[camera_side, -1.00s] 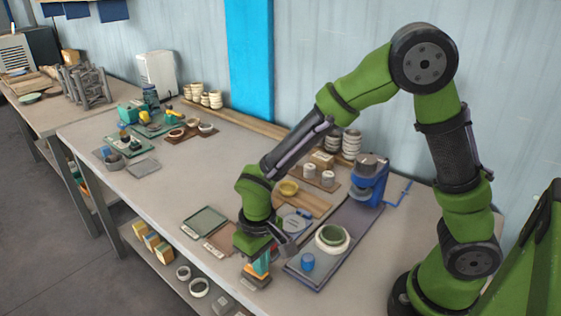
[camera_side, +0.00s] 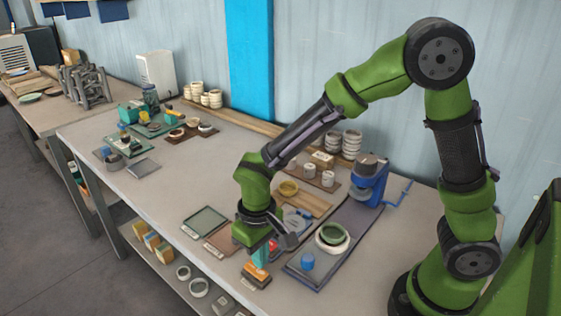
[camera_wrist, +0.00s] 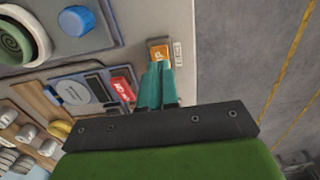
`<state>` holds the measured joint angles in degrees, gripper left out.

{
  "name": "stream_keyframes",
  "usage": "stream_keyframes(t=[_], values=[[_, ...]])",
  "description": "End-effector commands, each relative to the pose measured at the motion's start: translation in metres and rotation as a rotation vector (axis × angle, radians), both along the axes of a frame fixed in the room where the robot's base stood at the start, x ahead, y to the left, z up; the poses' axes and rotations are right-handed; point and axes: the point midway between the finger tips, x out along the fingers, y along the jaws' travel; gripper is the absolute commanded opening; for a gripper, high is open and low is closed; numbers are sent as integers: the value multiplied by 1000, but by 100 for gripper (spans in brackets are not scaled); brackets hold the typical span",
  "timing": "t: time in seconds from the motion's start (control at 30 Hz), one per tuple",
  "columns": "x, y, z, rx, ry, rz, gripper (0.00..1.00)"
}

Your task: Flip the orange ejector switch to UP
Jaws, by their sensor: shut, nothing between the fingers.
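The orange ejector switch (camera_side: 256,270) sits on a small dark box at the front edge of the bench. It also shows in the wrist view (camera_wrist: 158,51), with a white label strip (camera_wrist: 177,53) beside it. My gripper (camera_side: 261,262) has teal fingers pointing down right at the switch. In the wrist view the fingertips (camera_wrist: 160,65) are together, empty, and overlap the near edge of the switch. I cannot tell whether they touch it. I cannot read which way the switch is tipped.
A dark tray with a blue knob (camera_side: 307,262) and a round pale-rimmed bowl (camera_side: 332,238) stands to the right. A green-topped tray (camera_side: 204,222) and a brown board lie to the left.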

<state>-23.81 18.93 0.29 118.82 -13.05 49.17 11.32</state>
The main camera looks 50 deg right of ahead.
Motion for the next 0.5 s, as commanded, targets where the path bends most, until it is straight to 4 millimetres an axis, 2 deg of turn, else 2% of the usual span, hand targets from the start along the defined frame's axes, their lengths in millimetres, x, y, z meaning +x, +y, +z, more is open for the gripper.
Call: stream_keyframes(t=[0.5], values=[[0, 0, 38, 1, -1, 0, 0]])
